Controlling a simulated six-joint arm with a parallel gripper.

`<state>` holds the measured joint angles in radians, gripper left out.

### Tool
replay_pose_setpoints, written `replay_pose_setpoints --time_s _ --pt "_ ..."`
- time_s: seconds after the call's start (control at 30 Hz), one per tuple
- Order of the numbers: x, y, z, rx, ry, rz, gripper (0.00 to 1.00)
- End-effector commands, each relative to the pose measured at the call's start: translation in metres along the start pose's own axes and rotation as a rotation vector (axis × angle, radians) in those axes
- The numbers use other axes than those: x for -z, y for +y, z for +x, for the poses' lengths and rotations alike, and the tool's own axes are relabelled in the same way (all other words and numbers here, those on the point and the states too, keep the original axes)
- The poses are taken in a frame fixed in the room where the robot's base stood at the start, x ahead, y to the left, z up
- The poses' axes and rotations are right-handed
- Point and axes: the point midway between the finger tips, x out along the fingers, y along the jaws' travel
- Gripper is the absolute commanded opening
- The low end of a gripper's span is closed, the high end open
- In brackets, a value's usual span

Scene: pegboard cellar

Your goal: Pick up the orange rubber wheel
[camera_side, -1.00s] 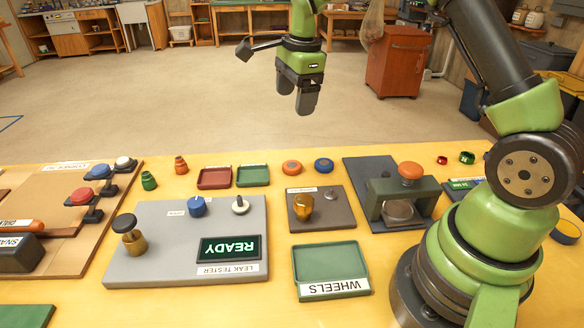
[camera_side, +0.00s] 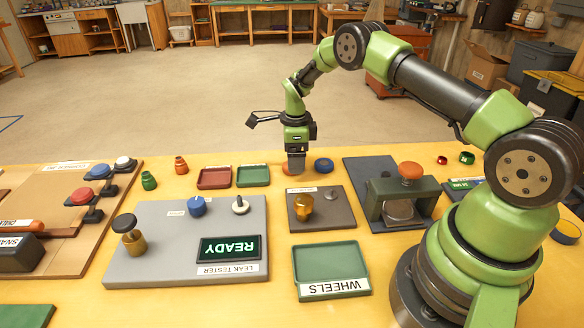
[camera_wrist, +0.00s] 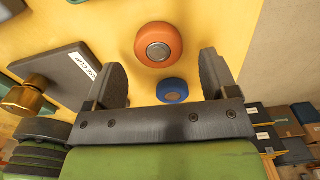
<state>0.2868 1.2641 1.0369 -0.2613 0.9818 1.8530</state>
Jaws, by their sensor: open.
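The orange rubber wheel (camera_wrist: 158,45) lies flat on the yellow table with its grey hub facing up in the wrist view. In the side view only slivers of the orange wheel (camera_side: 285,169) show behind my gripper (camera_side: 296,168). My gripper (camera_wrist: 165,82) is open and empty, and the wheel appears ahead of the space between its two fingers. In the side view the fingers are low over the wheel; I cannot tell whether they touch it. A blue wheel (camera_side: 324,165) lies just right of it and also shows in the wrist view (camera_wrist: 172,90).
A grey plate with a brass piece (camera_side: 303,206) stands in front of the wheels. A green tray labelled WHEELS (camera_side: 331,264) is nearer the camera. Red (camera_side: 214,178) and green (camera_side: 253,176) trays lie left. A dark press (camera_side: 402,200) stands right.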

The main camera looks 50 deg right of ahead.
Motion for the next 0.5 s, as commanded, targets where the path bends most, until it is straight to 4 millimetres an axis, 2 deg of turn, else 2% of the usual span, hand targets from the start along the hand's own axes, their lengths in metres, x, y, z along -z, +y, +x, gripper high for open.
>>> replay_pose_setpoints --time_s 0.03,0.13,0.4,0.43,0.5 --pt "0.0 0.001 0.009 -0.002 0.001 0.0 0.79" --pt "0.0 0.0 0.019 -0.002 -0.001 -0.001 0.79" --pt "-0.001 0.0 0.022 0.0 -0.002 -0.001 0.79" --pt "-0.001 0.0 0.022 0.0 -0.002 -0.001 0.75" --pt "-0.001 0.0 0.022 0.0 -0.002 -0.001 0.59"
